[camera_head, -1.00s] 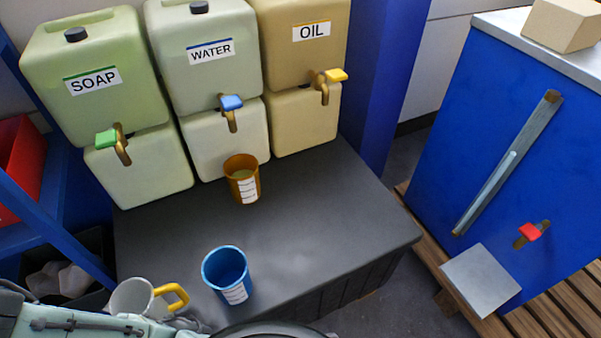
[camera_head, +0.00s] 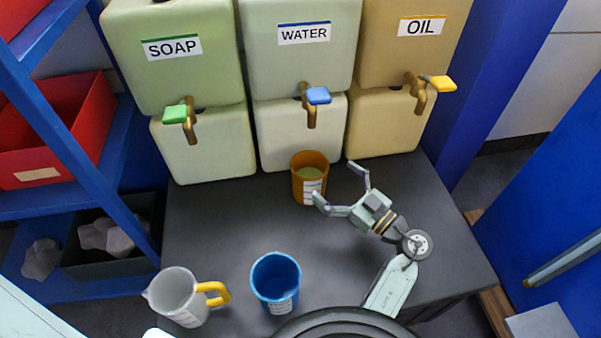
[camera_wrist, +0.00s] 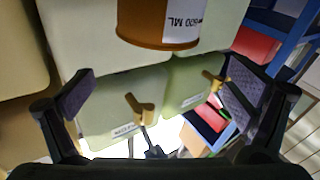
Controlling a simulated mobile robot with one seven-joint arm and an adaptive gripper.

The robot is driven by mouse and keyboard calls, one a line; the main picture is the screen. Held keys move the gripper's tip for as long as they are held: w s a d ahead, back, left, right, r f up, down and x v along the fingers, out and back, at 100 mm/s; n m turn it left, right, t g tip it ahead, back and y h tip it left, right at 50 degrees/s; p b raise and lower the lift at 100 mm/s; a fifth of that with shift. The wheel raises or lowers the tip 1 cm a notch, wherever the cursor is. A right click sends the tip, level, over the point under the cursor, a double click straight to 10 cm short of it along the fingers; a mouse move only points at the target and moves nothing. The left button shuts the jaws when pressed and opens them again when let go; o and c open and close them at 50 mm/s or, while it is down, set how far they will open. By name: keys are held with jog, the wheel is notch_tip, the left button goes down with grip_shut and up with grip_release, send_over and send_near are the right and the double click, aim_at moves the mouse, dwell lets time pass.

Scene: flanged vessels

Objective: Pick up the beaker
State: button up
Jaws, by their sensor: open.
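An orange-brown beaker (camera_head: 309,178) with a white label stands upright on the dark bench, below the WATER tap, with a yellowish content showing inside. A blue beaker (camera_head: 276,282) stands nearer the front, and a grey jug with a yellow handle (camera_head: 180,296) is to its left. My gripper (camera_head: 336,184) is open just right of the orange-brown beaker, its fingers pointing toward it; nothing is between them.
SOAP (camera_head: 175,60), WATER (camera_head: 297,50) and OIL (camera_head: 410,45) tanks with taps stand close behind the beaker. The WATER tap (camera_head: 312,100) hangs just above it. A blue shelf with a red bin (camera_head: 65,140) is left. The bench (camera_head: 225,225) is clear at left middle.

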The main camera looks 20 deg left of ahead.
aim_at(321, 184)
jog(key=shift+m+h, duration=0.6)
jog(key=shift+m, duration=0.2)
jog(key=f, duration=0.1)
jog(key=d+f, duration=0.1)
jog(key=f, duration=0.2)
jog(key=shift+s+d+f, duration=0.15)
jog(key=shift+s+f, duration=0.15)
jog(key=x, duration=0.4)
jog(key=shift+a, duration=0.3)
jog(key=x, duration=0.2)
jog(key=p+x, duration=0.1)
jog(key=x, duration=0.2)
jog(key=shift+w+a, duration=0.2)
jog(key=shift+w, duration=0.15)
jog(key=shift+r, duration=0.1)
jog(key=c, duration=1.9)
